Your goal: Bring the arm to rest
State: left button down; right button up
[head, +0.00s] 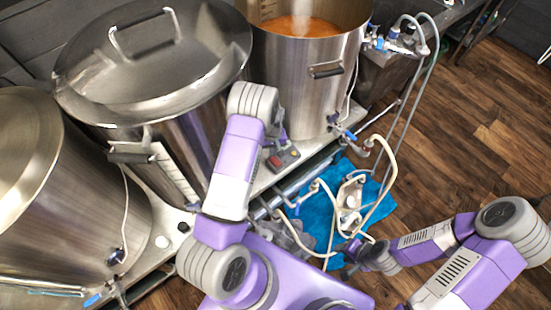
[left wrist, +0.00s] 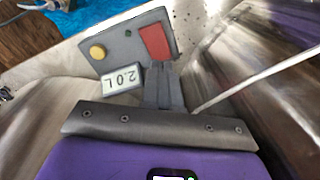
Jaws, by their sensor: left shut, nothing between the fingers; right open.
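My left arm (head: 240,140) reaches up between the lidded kettle and the open kettle. Its gripper is mostly hidden behind the wrist in the head view. In the left wrist view the left gripper (left wrist: 163,70) has its fingers together and holds nothing. The fingertips are close to a grey control box (left wrist: 128,48) with a yellow knob, a red switch and a display reading 2.0 L; I cannot tell if they touch it. The box also shows in the head view (head: 283,158). My right gripper (head: 350,269) is low at the bottom centre, small and partly hidden by its arm, open.
A lidded steel kettle (head: 190,85) and another (head: 50,200) stand left. An open kettle (head: 305,75) with orange liquid stands behind. Hoses (head: 390,160) and a pump (head: 350,195) lie around a blue mat (head: 373,190). Wooden floor (head: 480,130) at right is clear.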

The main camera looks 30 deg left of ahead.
pick_arm(q)
jog(key=shift+r+p, duration=0.55)
jog(key=shift+r, duration=0.6)
